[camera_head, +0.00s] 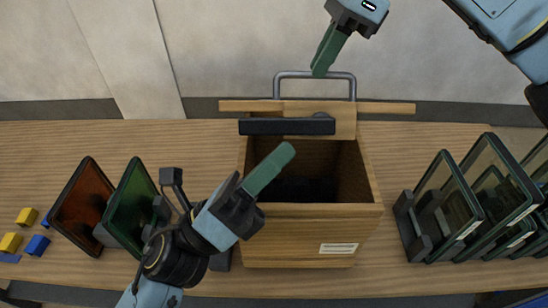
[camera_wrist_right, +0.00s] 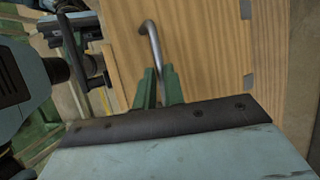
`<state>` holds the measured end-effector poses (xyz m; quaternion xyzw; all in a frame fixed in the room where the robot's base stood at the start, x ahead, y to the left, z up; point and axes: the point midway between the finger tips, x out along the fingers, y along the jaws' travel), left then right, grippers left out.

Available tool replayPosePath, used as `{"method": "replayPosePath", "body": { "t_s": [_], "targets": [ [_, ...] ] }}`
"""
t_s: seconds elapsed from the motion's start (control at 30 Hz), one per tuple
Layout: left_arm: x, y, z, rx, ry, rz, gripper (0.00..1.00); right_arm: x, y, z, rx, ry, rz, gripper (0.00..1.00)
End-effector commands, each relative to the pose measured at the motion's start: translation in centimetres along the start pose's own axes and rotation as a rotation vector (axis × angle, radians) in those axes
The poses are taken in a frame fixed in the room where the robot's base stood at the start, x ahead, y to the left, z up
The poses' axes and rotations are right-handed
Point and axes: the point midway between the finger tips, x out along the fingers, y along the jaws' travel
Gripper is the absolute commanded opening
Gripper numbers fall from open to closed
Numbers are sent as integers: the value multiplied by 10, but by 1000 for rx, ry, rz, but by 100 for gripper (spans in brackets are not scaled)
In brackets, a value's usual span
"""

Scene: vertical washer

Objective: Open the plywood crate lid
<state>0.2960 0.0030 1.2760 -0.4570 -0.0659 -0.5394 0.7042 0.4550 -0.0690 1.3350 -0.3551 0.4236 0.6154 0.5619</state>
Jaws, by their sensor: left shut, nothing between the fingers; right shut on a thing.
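The plywood crate (camera_head: 315,243) stands on the table with its top open and a dark inside. Its lid (camera_head: 385,107) is raised at the back and shows nearly edge-on. A grey metal handle (camera_head: 352,84) rises from the lid. My right gripper (camera_head: 321,70) is shut on the handle. The wrist view shows its green fingers (camera_wrist_right: 158,88) around the handle's bar, with the lid's plywood face (camera_wrist_right: 205,45) behind. What lies inside the crate is too dark to tell.
A dark bar (camera_head: 287,127) crosses in front of the lid. Orange (camera_head: 84,205) and green (camera_head: 133,205) panels stand at left, near small yellow and blue blocks (camera_head: 27,217). Framed glass panes (camera_head: 490,190) stand in racks at right. A wall is behind the table.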

Motion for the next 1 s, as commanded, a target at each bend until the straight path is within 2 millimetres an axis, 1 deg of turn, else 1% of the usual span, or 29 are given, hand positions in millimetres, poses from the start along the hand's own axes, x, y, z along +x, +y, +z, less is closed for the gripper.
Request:
{"method": "replayPosePath", "body": {
  "t_s": [0.03, 0.17, 0.37, 0.6, 0.63, 0.8, 1.0],
  "targets": [
    [-1, 0, 0, 0, 0, 0, 0, 6, -6, -5, 17, 8, -10, 0],
    [3, 0, 3, 1, 2, -2, 0, 6, -6, -5, 17, 8, -10, 0],
    [15, -3, 15, 3, -1, -3, 0, 6, -6, -5, 16, 10, -10, 0],
    [16, -3, 17, 2, -6, 0, 0, 6, -5, -5, 15, 14, -8, 0],
    [16, -2, 18, 2, -6, 0, 0, 6, -5, -5, 14, 15, -7, 12],
    [16, -2, 17, 2, -5, 1, 0, 5, -4, -4, 11, 12, -9, 32],
    [16, -2, 16, 1, -2, 1, 0, 3, -4, -3, 8, 10, -9, 32]
  ]
}}
